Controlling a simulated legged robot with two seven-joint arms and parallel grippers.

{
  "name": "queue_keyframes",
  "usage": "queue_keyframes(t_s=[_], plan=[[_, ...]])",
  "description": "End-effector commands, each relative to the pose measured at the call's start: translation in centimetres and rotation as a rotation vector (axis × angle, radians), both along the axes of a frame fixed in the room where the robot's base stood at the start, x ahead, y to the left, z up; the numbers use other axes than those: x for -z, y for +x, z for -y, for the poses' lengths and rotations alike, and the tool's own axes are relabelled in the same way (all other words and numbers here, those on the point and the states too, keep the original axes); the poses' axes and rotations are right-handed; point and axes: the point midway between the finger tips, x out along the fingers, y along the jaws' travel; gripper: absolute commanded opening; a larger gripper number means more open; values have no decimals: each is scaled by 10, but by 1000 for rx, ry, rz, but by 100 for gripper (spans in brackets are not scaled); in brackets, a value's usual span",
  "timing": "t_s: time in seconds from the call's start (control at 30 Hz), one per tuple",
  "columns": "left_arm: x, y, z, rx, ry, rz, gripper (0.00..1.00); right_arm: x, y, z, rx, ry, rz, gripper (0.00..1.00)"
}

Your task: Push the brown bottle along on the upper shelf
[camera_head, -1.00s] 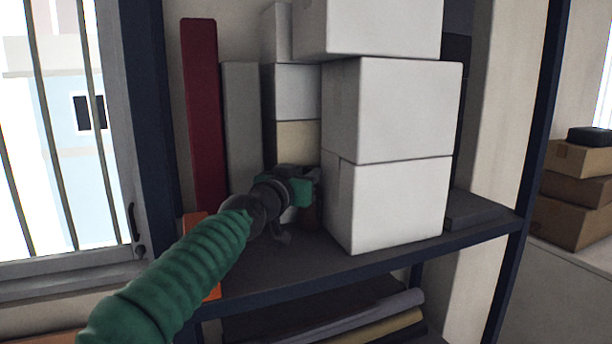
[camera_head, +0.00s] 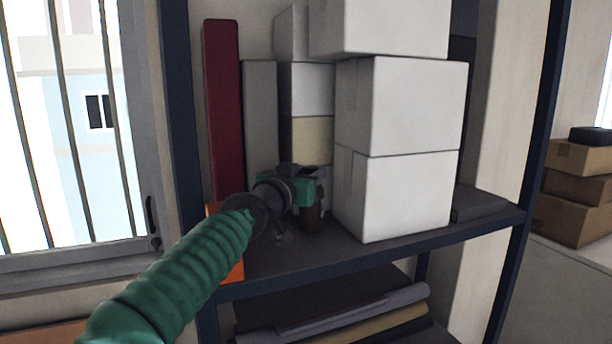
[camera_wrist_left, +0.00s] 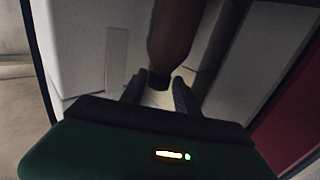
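The brown bottle (camera_head: 311,219) stands on the upper shelf (camera_head: 375,254), just left of the stacked white boxes. My left gripper (camera_head: 318,185) is at its top and hides its upper part in the head view. In the left wrist view the brown bottle (camera_wrist_left: 172,35) comes in from the top edge, its narrow dark end between the two fingers of my left gripper (camera_wrist_left: 158,90). The fingers are apart, with a visible gap on each side of the bottle's end. My right gripper is in neither view.
White boxes (camera_head: 405,195) are stacked right of the bottle. A red upright item (camera_head: 222,110), a grey one (camera_head: 261,120) and an orange one (camera_head: 235,265) stand to the left. A flat dark item (camera_head: 480,203) lies at the shelf's right. Dark shelf lies bare in front.

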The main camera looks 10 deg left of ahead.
Motion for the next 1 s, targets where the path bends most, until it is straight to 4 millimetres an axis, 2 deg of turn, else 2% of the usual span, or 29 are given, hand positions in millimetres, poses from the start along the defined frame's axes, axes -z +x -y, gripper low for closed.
queue_keyframes(t_s=[0.03,0.1,0.37,0.53,0.67,1.0], plan=[[0,0,0,0,0,0,45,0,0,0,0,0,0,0],[-1,-2,0,0,1,1,53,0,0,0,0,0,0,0],[-2,-3,0,0,1,1,53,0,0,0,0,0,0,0],[5,-13,-3,-1,1,1,53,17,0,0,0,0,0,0],[9,-39,-8,-3,3,5,53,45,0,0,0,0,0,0],[7,-124,-22,-3,4,6,53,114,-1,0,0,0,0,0]])
